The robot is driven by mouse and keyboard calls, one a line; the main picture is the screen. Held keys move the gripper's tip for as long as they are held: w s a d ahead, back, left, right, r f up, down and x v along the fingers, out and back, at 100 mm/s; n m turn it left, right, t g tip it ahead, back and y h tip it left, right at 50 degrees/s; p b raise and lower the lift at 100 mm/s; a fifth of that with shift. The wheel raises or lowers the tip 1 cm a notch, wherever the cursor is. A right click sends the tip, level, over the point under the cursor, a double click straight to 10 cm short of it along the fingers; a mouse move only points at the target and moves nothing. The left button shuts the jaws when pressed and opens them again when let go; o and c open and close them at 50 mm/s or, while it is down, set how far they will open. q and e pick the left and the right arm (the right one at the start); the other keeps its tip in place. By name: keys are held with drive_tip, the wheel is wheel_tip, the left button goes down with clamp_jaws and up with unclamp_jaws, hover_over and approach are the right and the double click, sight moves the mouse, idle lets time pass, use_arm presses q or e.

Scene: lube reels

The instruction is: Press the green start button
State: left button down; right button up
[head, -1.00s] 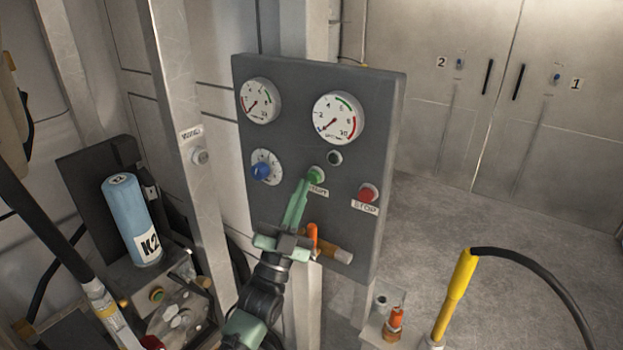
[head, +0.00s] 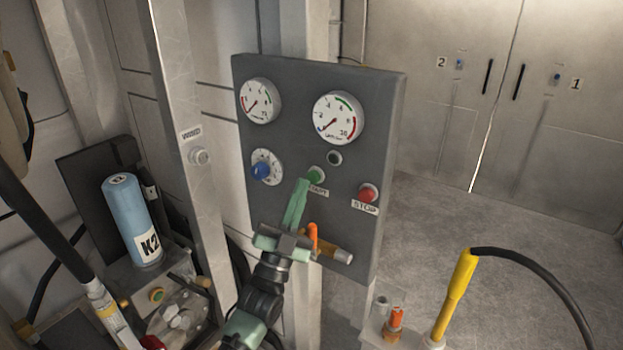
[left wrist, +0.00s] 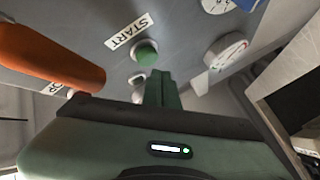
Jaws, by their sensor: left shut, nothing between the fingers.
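The green start button (head: 316,175) is on the dark grey control panel (head: 290,70), above a START label partly hidden by my gripper. It also shows in the left wrist view (left wrist: 146,53) next to the START label (left wrist: 128,31). My left gripper (head: 304,182) is shut and empty. Its fingertips are just to the left of the button and slightly below it in the head view. In the left wrist view the fingertips (left wrist: 161,74) are close to the button's edge; I cannot tell whether they touch it. My right gripper is not in view.
A red STOP button (head: 367,192) is right of the start button. A blue knob (head: 262,171) is at the left, with two gauges (head: 338,117) above. An orange-handled valve (head: 313,237) sits close beside my gripper. A metal post (head: 185,130) stands left of the panel.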

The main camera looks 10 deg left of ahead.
use_arm(q)
drive_tip(key=shift+w, duration=0.1)
drive_tip(key=shift+w+r, duration=0.1)
drive_tip(key=shift+r, duration=0.1)
idle(0.4)
drive_tip(key=shift+w+r+b, duration=0.15)
drive_tip(key=shift+r+b, duration=0.35)
drive_tip(key=shift+b, duration=0.15)
idle(1.1)
drive_tip(key=shift+d+f, duration=0.1)
drive_tip(key=shift+f, duration=0.05)
idle(0.3)
drive_tip(key=shift+s+a+f+p, duration=0.2)
drive_tip(key=shift+s+p, duration=0.25)
drive_tip(key=shift+s, duration=0.15)
drive_tip(key=shift+s+a+f+p, duration=0.2)
drive_tip(key=shift+s+p, duration=0.2)
drive_tip(key=shift+s, duration=0.2)
drive_tip(key=shift+s+a+f+p, duration=0.2)
drive_tip(key=shift+s+p, duration=0.25)
drive_tip(key=shift+s, duration=0.15)
